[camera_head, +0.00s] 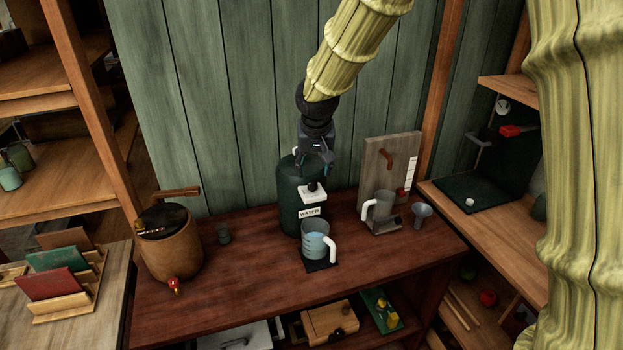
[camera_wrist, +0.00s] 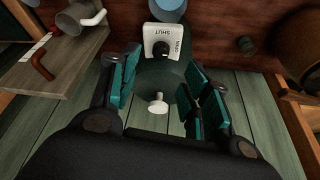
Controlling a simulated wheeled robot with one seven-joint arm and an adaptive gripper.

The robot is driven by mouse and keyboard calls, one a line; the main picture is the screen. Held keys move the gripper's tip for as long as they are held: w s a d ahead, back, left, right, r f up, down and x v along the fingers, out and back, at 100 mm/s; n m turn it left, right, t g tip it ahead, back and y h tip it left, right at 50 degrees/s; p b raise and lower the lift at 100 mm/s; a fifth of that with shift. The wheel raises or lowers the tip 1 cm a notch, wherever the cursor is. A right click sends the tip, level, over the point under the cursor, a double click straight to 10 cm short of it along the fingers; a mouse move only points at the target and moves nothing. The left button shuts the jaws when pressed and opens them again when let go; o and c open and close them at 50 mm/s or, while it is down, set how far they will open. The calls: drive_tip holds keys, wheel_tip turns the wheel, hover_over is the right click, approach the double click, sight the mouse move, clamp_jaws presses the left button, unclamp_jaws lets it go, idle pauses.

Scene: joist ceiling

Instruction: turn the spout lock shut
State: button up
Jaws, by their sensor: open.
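The dark green WATER canister (camera_head: 289,205) stands upright on the red-brown bench against the wall. I cannot tell the knob's setting. My gripper (camera_head: 313,171) is above the canister, pointing down. In the wrist view my gripper (camera_wrist: 164,92) is open and empty, with a white-topped plunger (camera_wrist: 157,104) showing between the fingers.
A wooden keg (camera_head: 172,250) stands left, beyond a small green cup (camera_head: 223,234). A grey board (camera_head: 378,170), mug (camera_head: 381,206) and funnel (camera_head: 422,214) stand right.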

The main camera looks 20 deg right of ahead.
sight(313, 184)
drive_tip(key=shift+p+x, duration=1)
drive_tip(key=shift+x, duration=3.05)
drive_tip(key=c, duration=1)
